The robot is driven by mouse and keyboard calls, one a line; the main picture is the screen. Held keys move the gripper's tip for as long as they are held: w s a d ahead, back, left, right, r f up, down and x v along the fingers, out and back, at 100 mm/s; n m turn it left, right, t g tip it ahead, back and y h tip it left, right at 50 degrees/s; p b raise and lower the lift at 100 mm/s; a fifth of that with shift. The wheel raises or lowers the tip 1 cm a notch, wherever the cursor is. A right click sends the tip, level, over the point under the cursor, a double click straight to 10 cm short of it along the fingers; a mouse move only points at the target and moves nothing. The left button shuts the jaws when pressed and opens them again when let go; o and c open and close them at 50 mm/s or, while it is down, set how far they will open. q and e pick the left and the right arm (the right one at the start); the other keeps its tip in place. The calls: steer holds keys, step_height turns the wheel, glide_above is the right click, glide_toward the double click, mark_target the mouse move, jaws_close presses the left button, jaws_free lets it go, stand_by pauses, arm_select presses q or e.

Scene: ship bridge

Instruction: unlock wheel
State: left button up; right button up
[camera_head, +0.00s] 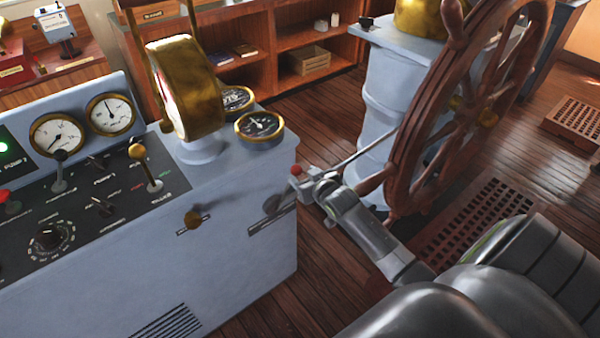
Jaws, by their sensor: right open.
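The wooden ship's wheel (402,165) stands upright on the right, mounted on a pale blue pedestal (376,100). A thin metal rod (368,150) runs from the pedestal down to the left, towards a small pale block with a red top (297,171). Whether rod and block are one lock lever I cannot tell. My right gripper (316,183) is open at the block and the rod's lower end, left of the wheel's lower rim. Whether it touches them is unclear at this size. My left gripper is out of view.
A blue console (240,265) with gauges, levers and a brass telegraph (187,88) fills the left, close to my right gripper. A wheel handle (370,183) lies near my right wrist. A floor grating (470,225) is below the wheel. Wooden shelves (262,75) stand behind.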

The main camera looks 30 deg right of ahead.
mark_target(299, 172)
steer(key=shift+x, duration=1.55)
jaws_close()
